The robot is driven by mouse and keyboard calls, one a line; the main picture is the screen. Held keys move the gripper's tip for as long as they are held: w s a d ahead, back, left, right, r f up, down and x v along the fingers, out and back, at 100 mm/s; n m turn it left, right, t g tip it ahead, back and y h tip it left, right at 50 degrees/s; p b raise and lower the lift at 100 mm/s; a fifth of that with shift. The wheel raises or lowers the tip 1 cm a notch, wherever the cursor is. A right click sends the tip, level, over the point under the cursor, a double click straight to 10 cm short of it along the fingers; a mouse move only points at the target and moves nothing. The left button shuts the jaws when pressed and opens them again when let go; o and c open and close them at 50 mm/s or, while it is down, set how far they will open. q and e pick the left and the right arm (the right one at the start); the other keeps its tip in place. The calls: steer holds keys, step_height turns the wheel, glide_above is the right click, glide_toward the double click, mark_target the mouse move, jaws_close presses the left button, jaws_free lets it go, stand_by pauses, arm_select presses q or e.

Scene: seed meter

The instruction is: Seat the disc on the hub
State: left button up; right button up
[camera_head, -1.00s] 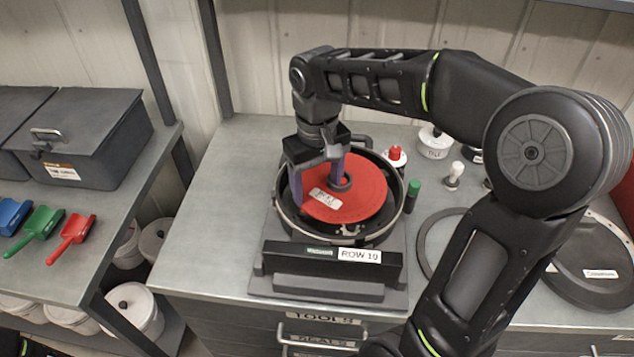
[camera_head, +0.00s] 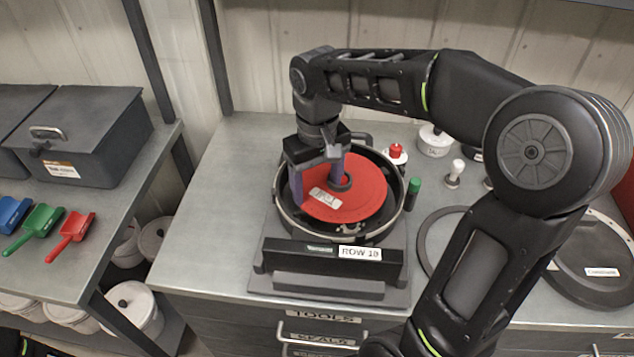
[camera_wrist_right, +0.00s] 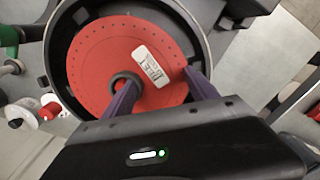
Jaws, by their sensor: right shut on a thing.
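The red disc (camera_head: 360,203) with a pale label lies inside the round dark housing (camera_head: 377,238) of the seed meter in the head view. It also shows in the right wrist view (camera_wrist_right: 95,60). A dark ring (camera_wrist_right: 125,82) sits at its middle; the hub itself is hidden under it. My right gripper (camera_head: 318,180) is over the left part of the disc, its purple fingers shut on the disc, one near the centre ring and one at the rim. I cannot tell whether the disc is fully down. My left gripper is not in view.
The housing stands on a grey base with a "ROW 10" plate (camera_head: 360,253) in front. A green-capped peg (camera_head: 412,193), a red-topped white piece (camera_head: 396,153) and a white knob (camera_head: 454,172) stand to its right. A dark round cover (camera_head: 592,268) lies at the far right. The bench's left part is clear.

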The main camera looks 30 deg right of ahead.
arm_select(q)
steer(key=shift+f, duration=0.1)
arm_select(e)
steer(key=shift+s+f, duration=0.1)
steer(key=shift+f, duration=0.15)
